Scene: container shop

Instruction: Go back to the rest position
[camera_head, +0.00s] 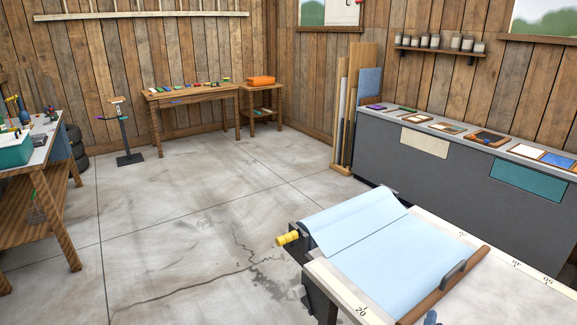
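Neither of my grippers shows in the head view, so I cannot see whether they are open or shut. The nearest thing is a work table (497,240) at the bottom right. A light blue sheet (362,240) lies across its left part. A brown bar with a dark handle (453,276) lies along the sheet's right edge. A yellow knob (287,239) sticks out at the table's left end. A small blue thing (430,318) is cut off by the bottom edge; I cannot tell what it is.
A grey counter (420,170) with several framed samples stands along the right wall. A wooden bench (40,180) is at the left. A wooden table (190,93), a side table with an orange case (261,80) and a stand (122,130) are at the back. The concrete floor (190,215) between is clear.

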